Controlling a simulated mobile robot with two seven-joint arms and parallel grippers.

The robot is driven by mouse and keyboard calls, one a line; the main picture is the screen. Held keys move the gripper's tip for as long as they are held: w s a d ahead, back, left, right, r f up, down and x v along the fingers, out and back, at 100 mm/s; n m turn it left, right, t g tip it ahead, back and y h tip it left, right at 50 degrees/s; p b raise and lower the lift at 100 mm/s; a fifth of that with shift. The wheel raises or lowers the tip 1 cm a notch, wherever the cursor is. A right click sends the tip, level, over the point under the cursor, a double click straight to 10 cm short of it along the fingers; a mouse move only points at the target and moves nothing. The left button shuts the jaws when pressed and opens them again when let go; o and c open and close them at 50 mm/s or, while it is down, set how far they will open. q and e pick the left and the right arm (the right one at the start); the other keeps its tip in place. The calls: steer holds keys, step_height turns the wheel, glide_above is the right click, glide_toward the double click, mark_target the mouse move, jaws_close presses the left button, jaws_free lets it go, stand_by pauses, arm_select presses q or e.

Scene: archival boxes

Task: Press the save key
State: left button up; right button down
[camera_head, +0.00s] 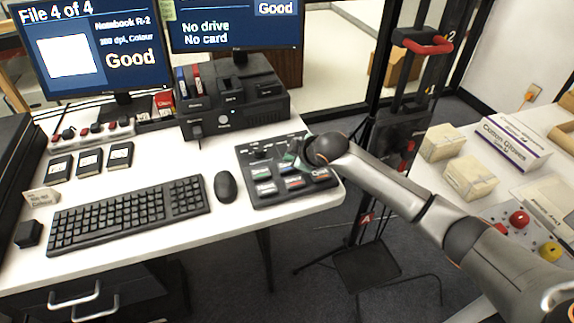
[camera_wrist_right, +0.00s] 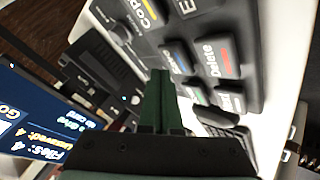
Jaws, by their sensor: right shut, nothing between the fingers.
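The black key panel (camera_head: 247,155) lies on the white desk, right of the mouse. It carries several keys with coloured stripes. In the right wrist view I read a Copy key (camera_wrist_right: 146,12) and a red-striped Delete key (camera_wrist_right: 215,58); a blue-striped key (camera_wrist_right: 181,57) sits beside Delete, its label too blurred to be sure of. I cannot tell which key is Save. My right gripper (camera_head: 292,160) is over the back part of the panel and hides some of it. Its green fingers (camera_wrist_right: 160,76) are together and empty. Contact with a key cannot be told. My left gripper is out of view.
A keyboard (camera_head: 130,213) and mouse (camera_head: 225,187) lie left of the panel. A black drive tower (camera_head: 235,105) stands behind, below two monitors. The right monitor (camera_head: 233,25) reads "No drive, No card". Boxes (camera_head: 470,178) stand on another table at right.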

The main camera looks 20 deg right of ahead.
mark_target(290, 168)
steer(key=shift+f, duration=0.15)
stand_by(0.4)
steer(key=shift+f, duration=0.3)
steer(key=shift+f, duration=0.6)
stand_by(0.8)
steer(key=shift+r, duration=0.1)
steer(key=shift+r+p, duration=0.85)
steer(key=shift+p, duration=0.4)
step_height(290, 168, up, 5)
steer(key=p, duration=0.5)
steer(key=shift+r+p, duration=0.1)
steer(key=shift+p, duration=0.25)
